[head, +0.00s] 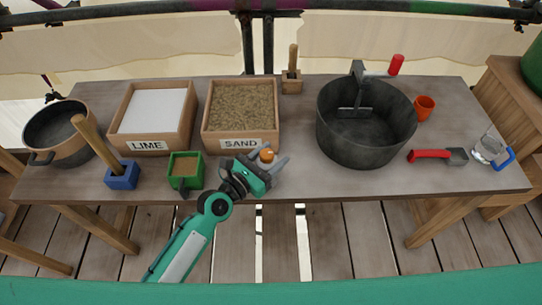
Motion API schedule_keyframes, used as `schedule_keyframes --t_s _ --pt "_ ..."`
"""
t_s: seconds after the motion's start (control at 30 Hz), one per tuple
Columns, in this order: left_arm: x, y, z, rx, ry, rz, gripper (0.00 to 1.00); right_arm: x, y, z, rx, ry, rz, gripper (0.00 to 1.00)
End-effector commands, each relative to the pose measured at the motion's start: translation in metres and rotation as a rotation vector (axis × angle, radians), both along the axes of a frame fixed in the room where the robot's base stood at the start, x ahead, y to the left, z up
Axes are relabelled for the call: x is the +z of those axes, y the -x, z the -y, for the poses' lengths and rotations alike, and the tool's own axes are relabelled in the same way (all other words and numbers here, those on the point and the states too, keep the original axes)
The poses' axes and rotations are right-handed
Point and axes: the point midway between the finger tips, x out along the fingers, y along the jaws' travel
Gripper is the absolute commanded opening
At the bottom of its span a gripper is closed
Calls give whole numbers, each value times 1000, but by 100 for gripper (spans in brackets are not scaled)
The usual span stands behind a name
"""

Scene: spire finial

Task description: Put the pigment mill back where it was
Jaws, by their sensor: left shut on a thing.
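My left gripper (270,168) comes in from below and is at the front edge of the table, just in front of the sand box. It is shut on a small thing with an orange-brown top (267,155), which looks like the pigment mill. The fingers hide most of its body. I cannot tell whether it touches the tabletop. My right gripper is not in view.
The sand box (207,128) and lime box (114,128) stand behind. A green box (186,183) and blue block (122,178) are left of the gripper. A big dark tub (350,150) stands right, beyond a clear strip of table (297,130).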

Motion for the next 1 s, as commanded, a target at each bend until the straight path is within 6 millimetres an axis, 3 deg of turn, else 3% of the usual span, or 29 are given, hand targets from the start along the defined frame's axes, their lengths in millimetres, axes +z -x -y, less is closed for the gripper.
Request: schedule_keyframes --t_s 0.1,0.13,0.23,0.67,0.83,0.9,1.0 --pt "-3 0 0 0 1 -1 26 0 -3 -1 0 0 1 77" --pt "-3 0 0 0 1 -1 54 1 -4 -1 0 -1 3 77" --pt "-2 0 0 0 1 -1 73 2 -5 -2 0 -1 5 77" --pt "1 2 -2 0 -1 0 74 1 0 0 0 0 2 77" --pt "-1 25 -25 0 -3 -1 74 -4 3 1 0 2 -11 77" --pt "-2 37 -37 0 -3 -3 74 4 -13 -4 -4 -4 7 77" --pt "-2 53 -53 0 -4 -1 74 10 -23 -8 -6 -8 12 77"
